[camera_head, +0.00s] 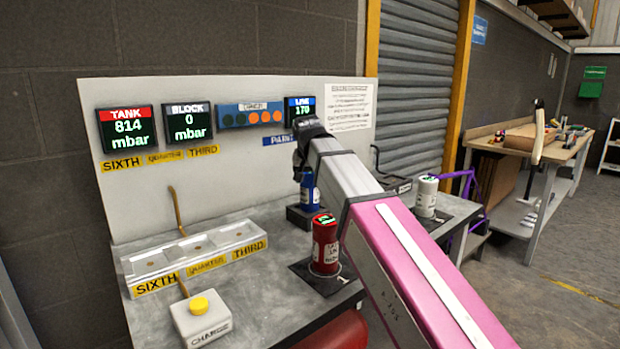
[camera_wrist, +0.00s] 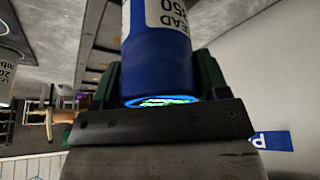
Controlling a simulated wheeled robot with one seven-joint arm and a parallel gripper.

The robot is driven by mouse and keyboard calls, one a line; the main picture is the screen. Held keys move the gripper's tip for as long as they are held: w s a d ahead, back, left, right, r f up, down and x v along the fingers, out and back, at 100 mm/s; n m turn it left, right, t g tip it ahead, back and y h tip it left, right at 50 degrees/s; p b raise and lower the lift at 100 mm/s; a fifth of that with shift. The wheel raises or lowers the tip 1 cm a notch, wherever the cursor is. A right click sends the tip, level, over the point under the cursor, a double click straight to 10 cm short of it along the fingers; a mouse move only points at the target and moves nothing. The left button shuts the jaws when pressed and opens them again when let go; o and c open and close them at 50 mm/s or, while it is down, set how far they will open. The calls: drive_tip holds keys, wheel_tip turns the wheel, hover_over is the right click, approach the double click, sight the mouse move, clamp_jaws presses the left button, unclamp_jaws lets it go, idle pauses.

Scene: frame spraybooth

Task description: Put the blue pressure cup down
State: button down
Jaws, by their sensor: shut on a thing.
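The blue pressure cup (camera_head: 309,194) is upright under the end of my arm, at the back of the grey bench. My gripper (camera_head: 307,170) is mostly hidden behind my arm in the head view. In the wrist view the blue cup (camera_wrist: 155,50), with a white label, sits between the two dark green fingers of my gripper (camera_wrist: 158,80), which are shut on it. Below the cup is a dark block or pad (camera_head: 298,216). I cannot tell whether the cup touches it.
A red cup (camera_head: 325,246) stands on a dark pad in front, close to my arm. A white cup (camera_head: 427,196) stands to the right. A tray marked sixth, quarter and third (camera_head: 193,258) and a charge button box (camera_head: 201,318) are at left. Displays (camera_head: 126,127) hang behind.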

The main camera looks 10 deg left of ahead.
drive_tip(key=shift+c, duration=0.7)
unclamp_jaws()
drive_tip(key=shift+f, duration=0.1)
drive_tip(key=v, duration=1.2)
idle(0.6)
